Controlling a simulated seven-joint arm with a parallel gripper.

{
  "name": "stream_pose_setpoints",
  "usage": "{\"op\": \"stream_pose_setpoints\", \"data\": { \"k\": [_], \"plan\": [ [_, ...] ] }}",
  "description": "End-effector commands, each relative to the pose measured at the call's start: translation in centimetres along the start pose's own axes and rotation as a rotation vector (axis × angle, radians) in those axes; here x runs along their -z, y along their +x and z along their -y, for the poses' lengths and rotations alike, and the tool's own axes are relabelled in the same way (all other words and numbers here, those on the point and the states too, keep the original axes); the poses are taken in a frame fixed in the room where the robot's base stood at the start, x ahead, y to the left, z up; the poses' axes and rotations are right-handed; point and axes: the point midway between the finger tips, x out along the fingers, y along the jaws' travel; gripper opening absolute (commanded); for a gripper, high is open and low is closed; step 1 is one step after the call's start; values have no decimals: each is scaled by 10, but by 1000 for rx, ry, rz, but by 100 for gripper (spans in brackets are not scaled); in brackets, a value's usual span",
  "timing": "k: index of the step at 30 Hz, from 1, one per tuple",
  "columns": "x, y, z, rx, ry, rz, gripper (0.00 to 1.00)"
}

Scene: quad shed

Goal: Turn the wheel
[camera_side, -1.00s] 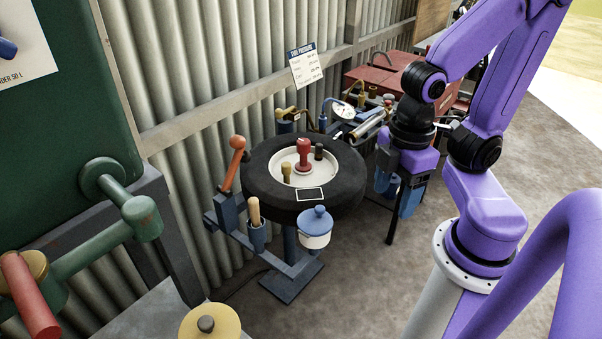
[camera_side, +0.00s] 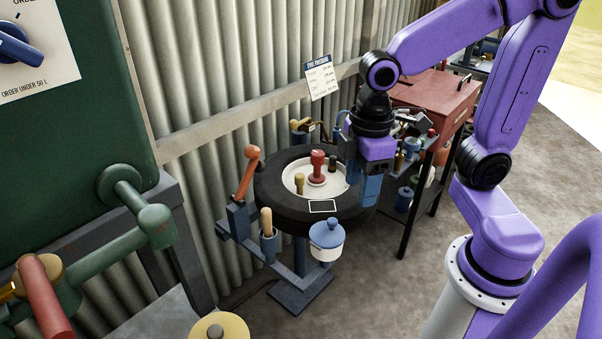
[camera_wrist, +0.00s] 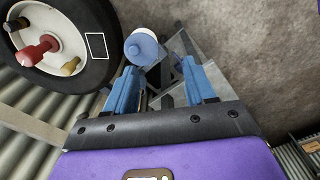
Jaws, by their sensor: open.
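The wheel is a black tyre (camera_side: 272,197) on a pale rim, lying flat on a dark blue stand. A red knob (camera_side: 317,165) stands at its hub, with a brass post (camera_side: 299,183) and a dark post beside it. A white-outlined rectangle (camera_side: 322,206) marks the tyre. In the wrist view the tyre (camera_wrist: 95,35) fills the upper left. My gripper (camera_side: 368,195) is by the wheel's right side in the side view; contact cannot be told. In the wrist view its blue fingers (camera_wrist: 160,85) are apart with nothing held between them.
A blue-lidded white pot (camera_side: 327,240) hangs at the stand's front. An orange-handled lever (camera_side: 247,173) and a wooden handle (camera_side: 266,221) stand at its left. A red-topped bench (camera_side: 430,92) is behind my arm. A corrugated wall runs behind the wheel.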

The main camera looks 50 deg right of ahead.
Motion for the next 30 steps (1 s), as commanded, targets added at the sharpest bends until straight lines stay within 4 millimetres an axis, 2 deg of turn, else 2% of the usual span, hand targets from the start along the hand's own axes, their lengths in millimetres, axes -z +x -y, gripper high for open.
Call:
{"op": "stream_pose_setpoints", "data": {
  "k": [3, 9, 16, 21, 25, 30],
  "plan": [
    [22, -6, -33, -2, 41, 4, 55],
    [47, -15, -93, -3, 97, 10, 55],
    [57, -21, -167, -2, 161, 16, 55],
    [52, -23, -214, -1, 200, 20, 55],
    [46, -24, -235, 1, 219, 22, 55],
    [43, -22, -244, 1, 226, 23, 55]
  ]
}}
